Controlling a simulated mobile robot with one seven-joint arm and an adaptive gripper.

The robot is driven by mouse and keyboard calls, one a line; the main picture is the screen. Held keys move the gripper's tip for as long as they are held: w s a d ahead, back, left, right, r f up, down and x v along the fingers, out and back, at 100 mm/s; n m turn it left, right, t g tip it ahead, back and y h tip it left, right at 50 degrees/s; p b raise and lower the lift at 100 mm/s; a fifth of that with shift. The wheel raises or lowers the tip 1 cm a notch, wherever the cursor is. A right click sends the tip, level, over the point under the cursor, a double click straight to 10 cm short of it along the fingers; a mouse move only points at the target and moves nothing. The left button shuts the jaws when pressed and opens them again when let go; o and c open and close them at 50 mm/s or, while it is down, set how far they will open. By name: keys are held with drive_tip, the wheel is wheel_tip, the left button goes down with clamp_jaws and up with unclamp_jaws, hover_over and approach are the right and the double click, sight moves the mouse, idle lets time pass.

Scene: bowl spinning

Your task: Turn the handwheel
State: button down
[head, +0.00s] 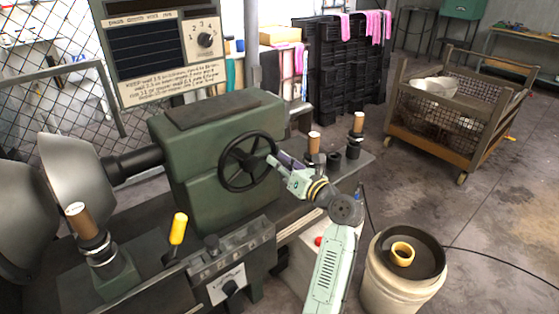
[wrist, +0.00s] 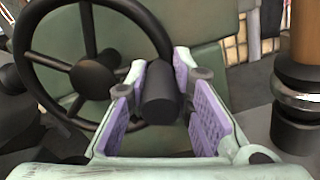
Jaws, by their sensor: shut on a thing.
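The black handwheel (head: 249,161) is mounted on the face of the green lathe housing (head: 215,125) in the head view. Its spokes and hub fill the upper left of the wrist view (wrist: 88,77). A black crank knob (wrist: 161,95) sticks out from the wheel's right side toward the wrist camera. My gripper (head: 282,166) reaches the wheel's right side from the front right. In the wrist view its purple-padded fingers (wrist: 163,108) stand on both sides of the knob and are shut on it.
A yellow-handled lever (head: 178,229) and a wooden-handled tool post (head: 76,215) stand front left. Wooden-handled posts (head: 314,146) stand right of the wheel. A bucket (head: 402,285) is on the floor at right. A wooden cart (head: 455,110) stands behind on open floor.

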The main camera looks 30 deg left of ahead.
drive_tip(key=shift+f, duration=0.3)
drive_tip(key=c, duration=1.8)
unclamp_jaws()
drive_tip(key=o, duration=0.4)
drive_tip(key=shift+r, duration=0.15)
drive_tip(key=shift+d, duration=0.1)
drive_tip(key=v, duration=1.2)
